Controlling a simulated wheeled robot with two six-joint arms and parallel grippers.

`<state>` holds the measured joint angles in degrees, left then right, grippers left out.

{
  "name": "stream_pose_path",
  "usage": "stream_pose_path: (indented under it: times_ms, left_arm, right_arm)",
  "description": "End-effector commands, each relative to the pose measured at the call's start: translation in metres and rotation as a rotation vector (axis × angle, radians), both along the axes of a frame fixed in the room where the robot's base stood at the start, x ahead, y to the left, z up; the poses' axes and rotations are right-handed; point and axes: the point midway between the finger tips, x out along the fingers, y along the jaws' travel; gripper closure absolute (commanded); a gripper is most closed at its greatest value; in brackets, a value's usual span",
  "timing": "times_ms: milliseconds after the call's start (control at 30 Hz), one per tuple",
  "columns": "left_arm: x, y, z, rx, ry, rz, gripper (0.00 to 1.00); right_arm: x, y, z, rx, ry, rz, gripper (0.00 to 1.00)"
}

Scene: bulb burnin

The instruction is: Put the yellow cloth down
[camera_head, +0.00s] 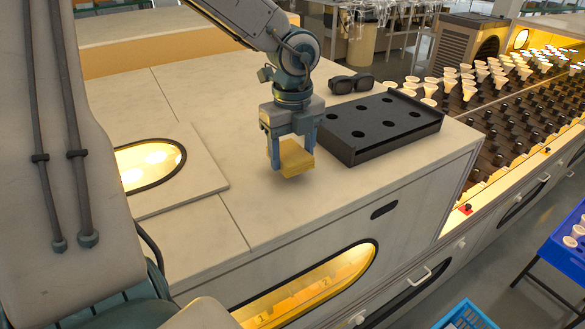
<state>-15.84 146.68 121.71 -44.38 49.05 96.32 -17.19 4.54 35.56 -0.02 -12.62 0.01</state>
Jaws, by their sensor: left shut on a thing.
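The yellow cloth (297,161) is a small folded block between the fingers of my left gripper (290,146). My left gripper points down and is shut on the cloth. The cloth is over the pale worktop (250,205), left of the black tray; a soft shadow shows near it, and I cannot tell whether it touches the surface. My right gripper is not in view.
A black tray with round holes (385,147) lies right of the cloth. Dark glasses (351,83) lie behind it. A raised panel with a lit oval window (150,165) is at the left. The worktop in front of the cloth is clear. Bulb racks (480,85) stand at the right.

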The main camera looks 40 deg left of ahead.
Motion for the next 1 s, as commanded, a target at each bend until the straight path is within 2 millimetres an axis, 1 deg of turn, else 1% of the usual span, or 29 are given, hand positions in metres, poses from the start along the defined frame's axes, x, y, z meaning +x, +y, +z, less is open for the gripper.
stream_pose_path:
  times_ms: [33,100,367,633,667,733,767,1000]
  left_arm:
    - [0.000,0.000,-0.016,0.000,0.002,-0.001,0.59]
    - [0.000,0.000,-0.025,0.000,0.002,-0.001,0.59]
    - [0.000,0.000,-0.024,-0.001,0.001,0.000,0.59]
    - [0.000,0.000,-0.029,0.000,0.000,0.000,0.59]
    - [0.000,0.000,-0.028,0.000,0.000,-0.001,0.35]
    - [0.000,0.000,-0.027,0.000,0.000,0.000,0.21]
    - [0.000,0.000,-0.027,0.000,0.001,0.000,0.19]
    - [0.000,0.000,-0.027,-0.001,0.001,0.000,0.19]
  right_arm:
    - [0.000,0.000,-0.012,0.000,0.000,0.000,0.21]
    - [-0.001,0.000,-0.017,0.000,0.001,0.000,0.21]
    - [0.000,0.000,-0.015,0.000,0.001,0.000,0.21]
    - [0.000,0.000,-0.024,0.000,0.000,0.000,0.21]
    - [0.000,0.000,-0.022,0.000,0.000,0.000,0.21]
    - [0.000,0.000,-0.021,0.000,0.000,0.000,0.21]
    - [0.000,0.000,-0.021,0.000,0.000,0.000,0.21]
    - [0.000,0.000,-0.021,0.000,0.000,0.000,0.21]
